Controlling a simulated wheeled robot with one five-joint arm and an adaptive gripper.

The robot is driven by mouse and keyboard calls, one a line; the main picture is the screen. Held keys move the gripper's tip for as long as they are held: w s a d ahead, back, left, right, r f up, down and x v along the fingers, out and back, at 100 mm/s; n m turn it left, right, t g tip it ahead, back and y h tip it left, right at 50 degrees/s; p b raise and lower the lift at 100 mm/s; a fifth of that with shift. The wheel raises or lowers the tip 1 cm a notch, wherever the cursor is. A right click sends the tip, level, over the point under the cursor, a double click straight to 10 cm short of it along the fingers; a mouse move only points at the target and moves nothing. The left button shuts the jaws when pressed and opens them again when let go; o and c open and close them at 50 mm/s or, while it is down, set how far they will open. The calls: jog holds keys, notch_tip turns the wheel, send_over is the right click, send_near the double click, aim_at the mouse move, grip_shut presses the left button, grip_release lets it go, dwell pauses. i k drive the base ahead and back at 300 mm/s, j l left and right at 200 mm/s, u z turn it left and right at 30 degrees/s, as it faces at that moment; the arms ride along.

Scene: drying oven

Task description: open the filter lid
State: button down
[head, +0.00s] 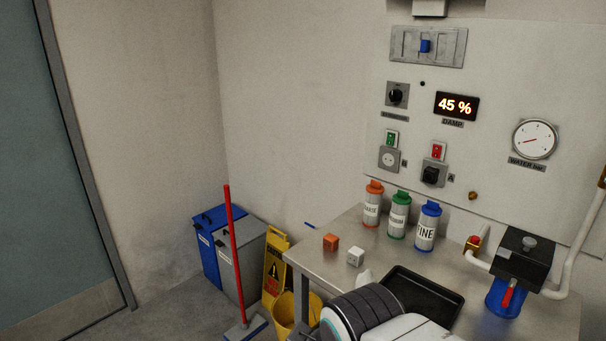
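The filter is likely the unit at the right of the steel bench, with a black square top (525,250), a blue body (505,298) and a red lever (508,297) on its front. A grey round knob (530,242) sits on the black top. The top appears closed over the blue body. White pipes join the unit on both sides. My arm fills the bottom centre, left of the unit and apart from it. My gripper's fingers cannot be made out.
A black tray (443,331) lies on the bench, partly hidden by my arm. Orange, green and blue-capped bottles (427,228) stand at the back. An orange cube (330,242) and a white cube (355,257) lie at the left. Bins and a yellow bucket (289,312) stand on the floor.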

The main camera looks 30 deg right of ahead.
aim_at(526, 256)
jog(key=z, duration=2.15)
